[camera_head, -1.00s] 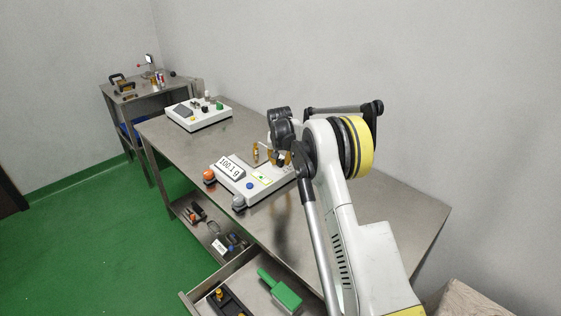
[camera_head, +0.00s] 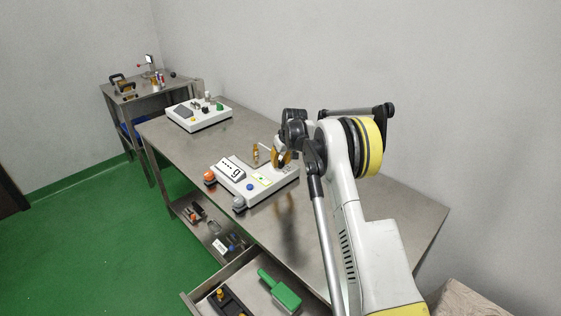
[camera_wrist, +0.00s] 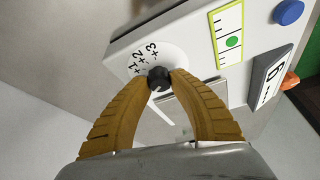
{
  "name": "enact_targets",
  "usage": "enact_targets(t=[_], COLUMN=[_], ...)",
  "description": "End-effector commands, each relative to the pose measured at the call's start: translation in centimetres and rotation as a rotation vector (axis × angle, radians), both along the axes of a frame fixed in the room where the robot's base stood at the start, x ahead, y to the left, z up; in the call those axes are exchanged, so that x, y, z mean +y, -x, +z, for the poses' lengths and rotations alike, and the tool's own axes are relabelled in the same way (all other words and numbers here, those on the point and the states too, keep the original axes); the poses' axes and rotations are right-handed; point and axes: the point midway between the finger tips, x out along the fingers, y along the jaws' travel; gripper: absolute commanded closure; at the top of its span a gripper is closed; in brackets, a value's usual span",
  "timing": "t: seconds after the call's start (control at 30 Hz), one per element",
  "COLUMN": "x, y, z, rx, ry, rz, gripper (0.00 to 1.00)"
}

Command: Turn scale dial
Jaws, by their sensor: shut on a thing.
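The white scale (camera_head: 264,190) sits on the steel table. Its display (camera_head: 231,168) shows dashes and a "g", and the display is also seen at an angle in the wrist view (camera_wrist: 269,77). The small black dial (camera_wrist: 159,74) is on a white face marked +1, +2, +3. My gripper (camera_wrist: 160,80) has its two ribbed orange fingers shut on the dial, one on each side. In the head view my gripper (camera_head: 281,158) is at the scale's right end, where the arm's end hides the dial.
An orange knob (camera_head: 209,177), a grey knob (camera_head: 239,203) and a blue button (camera_head: 250,187) are on the scale. A second white device (camera_head: 199,118) stands farther back. An open drawer (camera_head: 247,271) holds a green tool (camera_head: 280,290). The table's right part is clear.

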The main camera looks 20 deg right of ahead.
Motion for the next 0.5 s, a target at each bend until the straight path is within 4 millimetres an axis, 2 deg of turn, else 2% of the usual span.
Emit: enact_targets(t=[0.5], x=[-0.02], y=[0.04], z=[-0.09], rx=[0.001], ry=[0.0], rz=[0.109], gripper=[1.0])
